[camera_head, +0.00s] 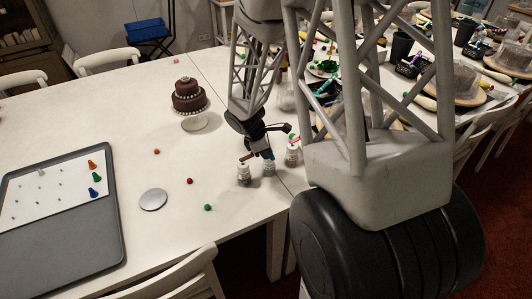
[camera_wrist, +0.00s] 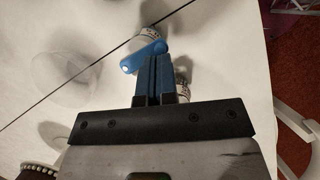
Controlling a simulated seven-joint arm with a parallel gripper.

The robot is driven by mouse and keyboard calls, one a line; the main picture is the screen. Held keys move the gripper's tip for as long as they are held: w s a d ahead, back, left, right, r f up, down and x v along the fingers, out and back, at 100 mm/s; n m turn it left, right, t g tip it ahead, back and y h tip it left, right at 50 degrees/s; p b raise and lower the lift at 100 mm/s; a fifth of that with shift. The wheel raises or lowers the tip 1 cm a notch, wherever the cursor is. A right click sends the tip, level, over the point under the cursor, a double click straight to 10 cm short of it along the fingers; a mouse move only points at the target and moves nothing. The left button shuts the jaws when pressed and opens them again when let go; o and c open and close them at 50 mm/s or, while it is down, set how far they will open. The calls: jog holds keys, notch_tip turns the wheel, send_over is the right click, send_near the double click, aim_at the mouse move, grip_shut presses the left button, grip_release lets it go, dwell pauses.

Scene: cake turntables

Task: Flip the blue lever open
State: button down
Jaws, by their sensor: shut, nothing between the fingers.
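In the wrist view, the blue lever (camera_wrist: 140,59) is a short rounded bar with a pale dot at one end. It lies across the side of a small white jar (camera_wrist: 145,37). My gripper (camera_wrist: 157,60) is shut and empty, its blue-grey fingertips right at the lever's right part. I cannot tell whether they touch it. In the head view, my gripper (camera_head: 267,154) is low over the middle jar (camera_head: 268,169) of a small group. The lever is hard to tell from the fingertips there.
Close by stand a jar with a brown lever (camera_head: 244,175) on the left and a jar with a red top (camera_head: 292,157) on the right. A chocolate cake (camera_head: 189,95) on a stand is behind left. A grey tray (camera_head: 80,255) lies far left.

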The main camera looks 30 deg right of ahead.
jog(key=n, duration=0.1)
jog(key=d+n+t, duration=0.1)
jog(key=n, duration=0.2)
jog(key=shift+s+d+n+t, duration=0.3)
jog(key=shift+t, duration=0.1)
jog(key=n, duration=0.1)
jog(key=d+n+t, duration=0.1)
jog(key=n, duration=0.1)
jog(key=n+t, duration=0.1)
jog(key=n, duration=0.1)
jog(key=shift+w+d, duration=0.15)
jog(key=shift+d, duration=0.25)
jog(key=n, duration=0.1)
jog(key=d+n, duration=0.1)
jog(key=shift+w+n+t+y, duration=0.3)
jog(key=shift+y, duration=0.1)
jog(key=shift+w+d, duration=0.4)
jog(key=shift+w, duration=0.05)
dwell(2.2)
jog(key=shift+w+a, duration=0.1)
jog(key=shift+w+a, duration=0.35)
jog(key=shift+a, duration=0.2)
